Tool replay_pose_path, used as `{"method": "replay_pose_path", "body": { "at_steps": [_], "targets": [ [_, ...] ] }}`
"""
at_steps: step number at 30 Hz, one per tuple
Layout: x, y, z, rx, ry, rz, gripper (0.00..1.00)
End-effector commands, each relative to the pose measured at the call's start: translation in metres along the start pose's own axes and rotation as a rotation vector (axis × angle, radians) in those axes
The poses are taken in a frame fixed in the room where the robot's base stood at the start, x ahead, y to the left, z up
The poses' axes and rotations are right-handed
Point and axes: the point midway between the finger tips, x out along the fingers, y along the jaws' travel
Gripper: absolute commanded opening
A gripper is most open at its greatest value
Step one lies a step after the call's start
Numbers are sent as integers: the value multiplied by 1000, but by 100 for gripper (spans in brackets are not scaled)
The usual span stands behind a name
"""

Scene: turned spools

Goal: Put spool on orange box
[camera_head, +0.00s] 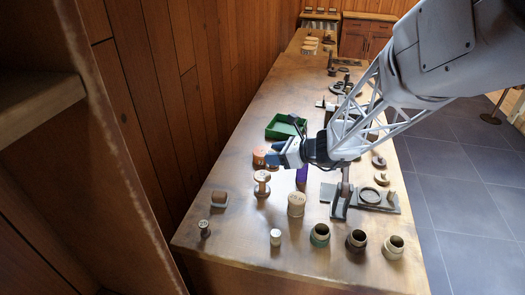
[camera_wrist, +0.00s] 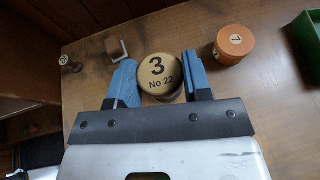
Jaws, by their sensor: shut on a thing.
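A pale wooden spool (camera_head: 262,177) with wide ends stands upright near the left side of the bench. In the wrist view the top of the spool (camera_wrist: 160,72) reads "3 No 22". My gripper (camera_head: 273,162) is shut on the spool, with a blue finger on either side of it in the wrist view (camera_wrist: 160,78). I cannot tell whether the spool's base touches the bench. The round orange box (camera_wrist: 234,43), marked "1", is apart from the spool, to its upper right in the wrist view. In the head view the orange box (camera_head: 260,155) is just behind the spool, partly hidden by my gripper.
A green tray (camera_head: 272,132) lies farther back. A wooden cylinder (camera_head: 296,204), a small pale cylinder (camera_head: 275,238) and several jars (camera_head: 320,235) stand in front. A brown piece (camera_head: 218,198) and a dark labelled piece (camera_head: 204,228) are at the left edge.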

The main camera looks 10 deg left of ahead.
Motion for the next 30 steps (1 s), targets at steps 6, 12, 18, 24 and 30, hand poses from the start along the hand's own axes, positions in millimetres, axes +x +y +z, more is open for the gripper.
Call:
{"method": "replay_pose_path", "body": {
  "at_steps": [6,12,18,24,30],
  "targets": [
    [0,0,-1,0,0,0,23],
    [1,-2,0,0,0,0,23],
    [9,-13,1,1,0,0,23],
    [25,-34,4,2,1,1,23],
    [41,-57,9,1,0,1,23]
  ]
}}
